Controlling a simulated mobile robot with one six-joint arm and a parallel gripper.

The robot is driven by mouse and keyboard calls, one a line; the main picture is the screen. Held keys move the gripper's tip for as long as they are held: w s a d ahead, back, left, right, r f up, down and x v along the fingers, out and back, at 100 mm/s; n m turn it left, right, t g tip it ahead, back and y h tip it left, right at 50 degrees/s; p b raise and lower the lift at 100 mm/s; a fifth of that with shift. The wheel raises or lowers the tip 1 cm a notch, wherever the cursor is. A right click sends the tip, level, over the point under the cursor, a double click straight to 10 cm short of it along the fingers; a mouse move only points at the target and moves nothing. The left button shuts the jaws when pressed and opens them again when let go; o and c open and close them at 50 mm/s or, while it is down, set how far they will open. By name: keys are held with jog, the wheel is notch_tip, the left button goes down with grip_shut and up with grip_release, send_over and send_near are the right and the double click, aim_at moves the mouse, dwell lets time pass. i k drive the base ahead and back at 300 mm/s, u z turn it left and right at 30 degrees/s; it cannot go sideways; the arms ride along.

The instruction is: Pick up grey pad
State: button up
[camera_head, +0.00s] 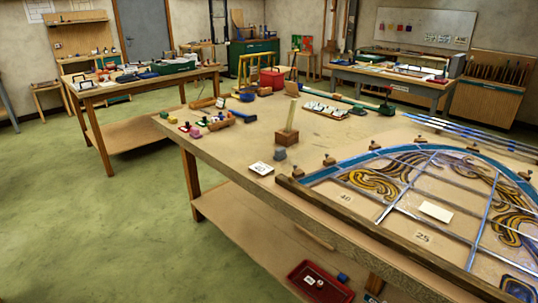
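A small grey object (279,154), which may be the grey pad, sits on the near workbench (225,150). It is just in front of a wooden block with an upright stick (287,133), and I cannot tell whether they touch. It is too small to make out its exact shape. A white card with dark marks (261,168) lies to its front left, close to the bench edge. My gripper is not in view.
The leaded panel (395,190) fills the bench's right side, bordered by a dark wooden strip (380,240). Small coloured items (196,130) stand at the bench's left corner. A red tray (320,283) sits low under the bench. Green floor (90,230) is clear on the left.

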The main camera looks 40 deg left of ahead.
aim_at(280, 154)
jog(key=z, duration=1.35)
jog(key=k, duration=0.1)
jog(key=u, duration=2.9)
jog(key=k, duration=0.9)
jog(key=z, duration=0.15)
jog(key=i, duration=0.85)
jog(key=u, duration=0.05)
